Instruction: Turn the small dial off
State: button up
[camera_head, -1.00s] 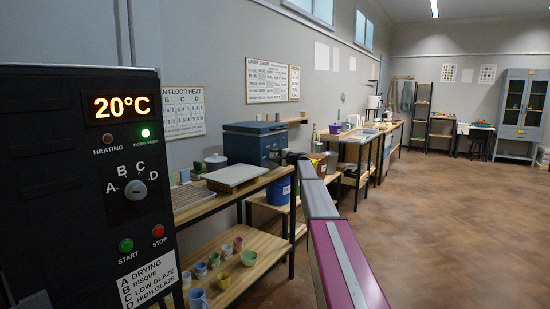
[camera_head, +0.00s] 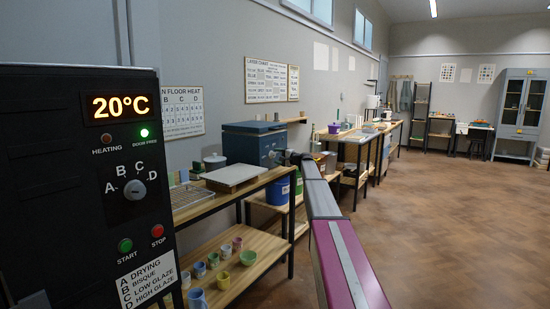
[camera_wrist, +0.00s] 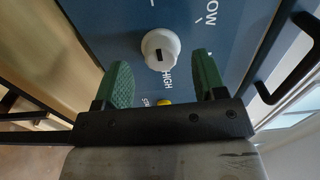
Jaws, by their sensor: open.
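In the wrist view, a round white dial (camera_wrist: 160,49) with a dark slot-like mark sits on a blue panel (camera_wrist: 115,25). The lettering LOW and HIGH is printed around it. My gripper (camera_wrist: 164,76) is open, with one green-padded finger on each side just below the dial in the picture. The fingers look apart from the dial; the exact depth gap is unclear. In the head view, my arm reaches to a blue box-shaped unit (camera_head: 248,143) on the bench. There the dial and fingertips cannot be made out.
A black control panel (camera_head: 60,200) at the near left has a larger A-to-D dial (camera_head: 135,190) and reads 20°C. A yellow knob or button (camera_wrist: 163,102) shows below the white dial. A dark bar handle (camera_wrist: 290,65) stands at the right. Floor (camera_head: 450,220) is clear on the right.

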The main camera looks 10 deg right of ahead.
jog(key=v, duration=0.7)
jog(key=shift+s+d, duration=0.3)
jog(key=shift+s, duration=0.05)
